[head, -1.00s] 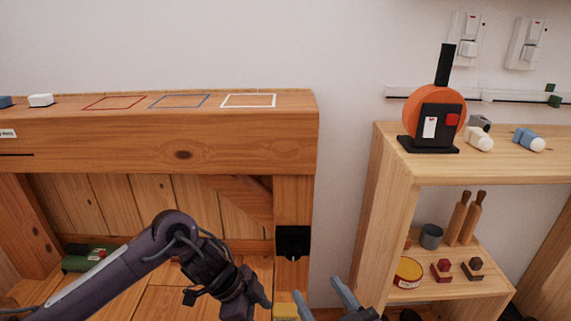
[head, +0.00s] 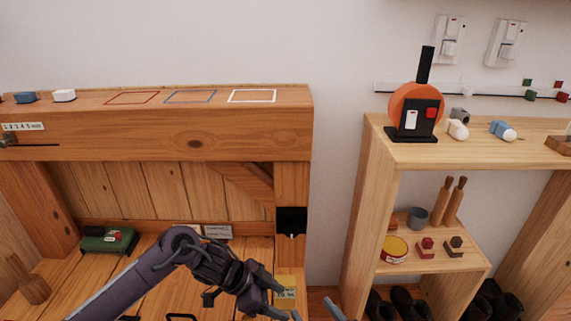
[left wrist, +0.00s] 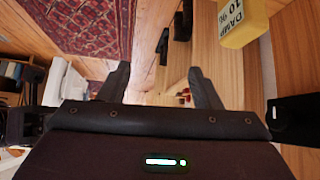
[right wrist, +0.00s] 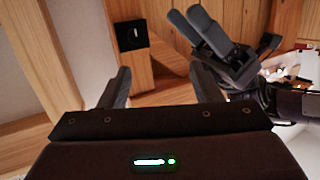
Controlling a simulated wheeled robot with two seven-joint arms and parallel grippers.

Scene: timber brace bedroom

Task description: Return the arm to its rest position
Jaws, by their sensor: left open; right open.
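My left arm comes in from the left in the head view, and its gripper (head: 282,301) is low in front of the wooden post, near a yellow box. In the left wrist view the left gripper (left wrist: 160,84) has its fingers apart with nothing between them. My right gripper shows only as fingertips (head: 318,307) at the bottom edge of the head view. In the right wrist view the right gripper (right wrist: 160,85) is open and empty, and the left gripper (right wrist: 215,35) is close by on the right.
A black plate (head: 291,221) is on the post. A shelf unit (head: 365,190) stands at the right, with an orange round device (head: 407,103) on top. A green case (head: 108,239) lies at the left.

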